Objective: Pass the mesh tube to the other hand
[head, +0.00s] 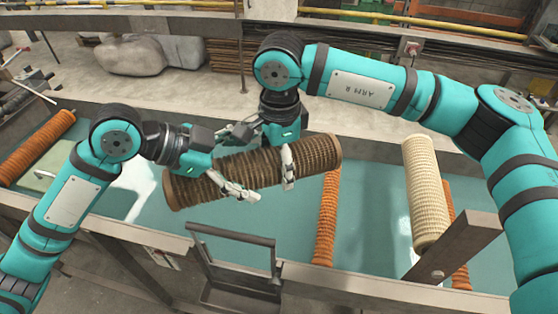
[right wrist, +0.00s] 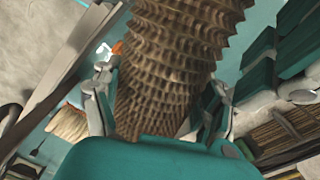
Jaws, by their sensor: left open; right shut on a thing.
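The mesh tube (head: 320,153) is a brown, ribbed cylinder lying nearly level above the teal surface, its right end slightly higher in the head view. My right gripper (head: 287,160) reaches down from above and is shut on the tube right of its middle; one finger shows on the near side. In the right wrist view the tube (right wrist: 175,50) runs between the right gripper's two fingers (right wrist: 163,88). My left gripper (head: 236,161) comes from the left and is open around the tube's left half, one finger in front and one behind. Whether its fingers touch the tube is unclear.
A cream ribbed tube (head: 426,190) stands tilted at the right. Orange ribbed tubes lie at the far left (head: 38,145), below the mesh tube (head: 327,220) and at the right. A metal rail with a raised frame (head: 232,235) borders the teal surface (head: 290,205) in front.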

